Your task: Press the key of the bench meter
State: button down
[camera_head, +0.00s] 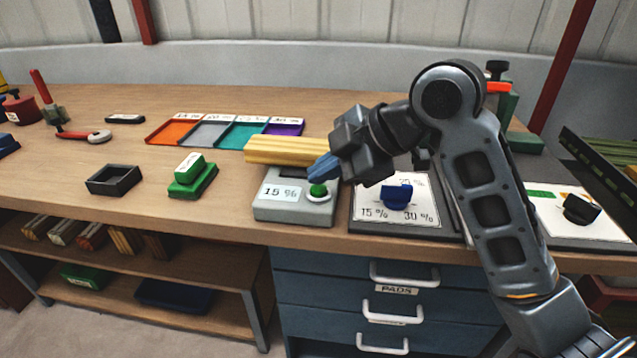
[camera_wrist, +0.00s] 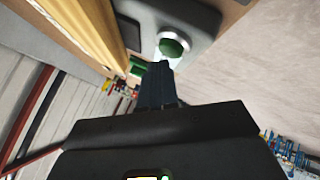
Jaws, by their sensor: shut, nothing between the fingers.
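The bench meter (camera_head: 296,209) is a grey box near the front edge of the bench, with a white "15 %" label on its front left. Its key (camera_head: 318,190) is a round green button in a pale ring on its right side. The key also shows in the wrist view (camera_wrist: 172,47), just beyond my fingertips. My gripper (camera_head: 318,172) is shut and empty, with its blue fingers just above and beside the key. I cannot tell whether the fingertips touch it. The meter's display is partly hidden by my fingers.
A yellow wooden block (camera_head: 285,150) lies on or just behind the meter. A dial panel (camera_head: 395,215) with a blue knob stands to the right. A green block with a label (camera_head: 190,178) and a black open tray (camera_head: 113,180) stand left. Coloured trays (camera_head: 225,133) lie behind.

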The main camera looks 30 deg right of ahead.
aim_at(324, 190)
jog(key=shift+r, duration=0.35)
jog(key=shift+r, duration=0.1)
jog(key=shift+r+p, duration=2.1)
jog(key=shift+r, duration=0.4)
jog(key=shift+f, duration=0.1)
